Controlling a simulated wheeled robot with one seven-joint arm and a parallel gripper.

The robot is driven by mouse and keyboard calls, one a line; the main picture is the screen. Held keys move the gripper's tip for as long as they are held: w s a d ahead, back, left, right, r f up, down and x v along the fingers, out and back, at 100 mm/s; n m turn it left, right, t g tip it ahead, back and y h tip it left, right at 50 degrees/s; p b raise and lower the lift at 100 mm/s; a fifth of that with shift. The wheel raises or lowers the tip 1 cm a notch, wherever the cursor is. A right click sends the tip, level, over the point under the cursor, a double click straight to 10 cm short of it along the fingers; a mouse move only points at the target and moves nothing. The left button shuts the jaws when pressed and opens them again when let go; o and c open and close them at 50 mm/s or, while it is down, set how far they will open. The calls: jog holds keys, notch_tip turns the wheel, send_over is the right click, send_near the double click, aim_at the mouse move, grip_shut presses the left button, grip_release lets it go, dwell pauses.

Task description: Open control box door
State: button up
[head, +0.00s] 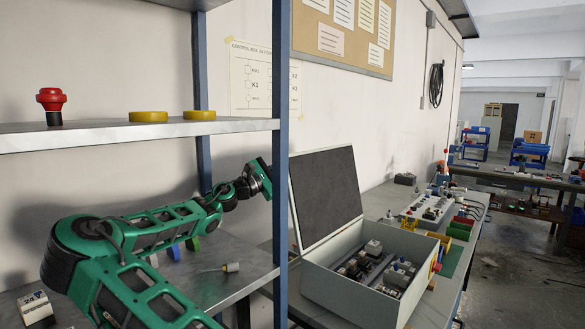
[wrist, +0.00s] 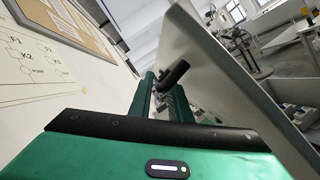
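The control box (head: 352,297) is a grey-white case on the bench, with electrical parts inside. Its door (head: 325,195), a dark-faced panel with a pale rim, stands raised at the box's back left edge, so the box is open. In the wrist view the pale door (wrist: 205,65) slants across the middle and right. My gripper (head: 265,178) is at the left of the raised door, partly behind the blue shelf post. In the wrist view my gripper (wrist: 162,98) shows two green fingers with a gap between them. A black handle-like piece (wrist: 174,75) shows near the fingertips; contact is unclear.
A blue shelf post (head: 281,150) stands close to my arm. The upper shelf (head: 100,138) holds a red button and two yellow rings. A lower shelf (head: 235,285) lies under my arm. Colored bins (head: 460,228) stand on the bench behind the box. Open floor lies at right.

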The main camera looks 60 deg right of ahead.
aim_at(308, 178)
jog(key=shift+a, duration=0.1)
jog(key=shift+c, duration=0.3)
jog(key=shift+w, duration=0.1)
grip_shut()
jog(key=shift+s+a+r+m+g+y, duration=0.2)
jog(key=shift+s+m, duration=0.35)
jog(key=shift+s, duration=0.45)
jog(key=shift+s+a+r+m+g+y, duration=0.15)
jog(key=shift+s+r+m, duration=0.3)
jog(key=shift+s, duration=0.55)
jog(key=shift+s+a+r+m+g+y, duration=0.2)
jog(key=shift+s+m, duration=0.4)
jog(key=shift+s, duration=0.4)
jog(key=shift+d, duration=0.15)
jog(key=shift+o, duration=0.3)
grip_release()
jog(key=v, duration=1.1)
